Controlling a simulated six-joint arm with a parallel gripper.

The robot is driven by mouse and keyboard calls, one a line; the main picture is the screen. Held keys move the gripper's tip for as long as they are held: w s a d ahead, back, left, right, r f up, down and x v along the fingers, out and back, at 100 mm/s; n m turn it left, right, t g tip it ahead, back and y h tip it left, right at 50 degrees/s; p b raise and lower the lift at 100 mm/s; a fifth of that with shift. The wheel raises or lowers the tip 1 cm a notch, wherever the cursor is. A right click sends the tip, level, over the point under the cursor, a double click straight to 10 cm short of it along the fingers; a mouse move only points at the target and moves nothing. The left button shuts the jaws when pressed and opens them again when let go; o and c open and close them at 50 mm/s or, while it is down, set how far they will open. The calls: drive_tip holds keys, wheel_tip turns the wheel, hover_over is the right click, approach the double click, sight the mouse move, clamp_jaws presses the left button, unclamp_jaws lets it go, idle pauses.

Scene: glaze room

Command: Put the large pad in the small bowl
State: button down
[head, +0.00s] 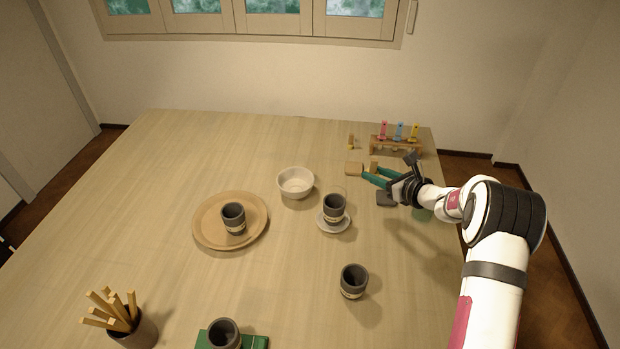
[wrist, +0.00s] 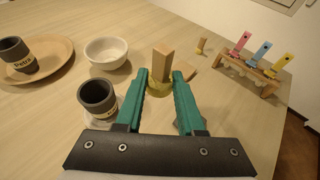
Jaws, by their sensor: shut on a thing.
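The large pad is a yellow round pad (wrist: 158,87) with an upright wooden block handle (wrist: 162,64). My gripper (wrist: 164,78) is shut on it, with one green finger on each side. In the head view my gripper (head: 372,175) is at the right of the table, and the handle (head: 374,166) shows at its fingertips. I cannot tell whether the pad touches the table. The small bowl is white and looks empty (head: 295,192). It stands left of my gripper, apart from it, and also shows in the wrist view (wrist: 106,65).
A dark cup on a saucer (head: 334,228) stands between bowl and front. Another cup (head: 353,281) is nearer. A round tray (head: 207,237) with a cup lies left. A wooden block (head: 354,169), a smaller pad (head: 350,141) and a rack (head: 397,147) are around or behind my gripper.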

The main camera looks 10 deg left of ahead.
drive_tip(key=a+r, duration=0.3)
drive_tip(key=a, duration=0.8)
hover_over(297, 196)
drive_tip(key=f, duration=0.6)
drive_tip(key=shift+w+f, duration=0.3)
wheel_tip(297, 196, down, 4)
drive_tip(key=shift+a+f, duration=0.1)
drive_tip(key=shift+a, duration=0.05)
drive_tip(key=shift+f, duration=0.35)
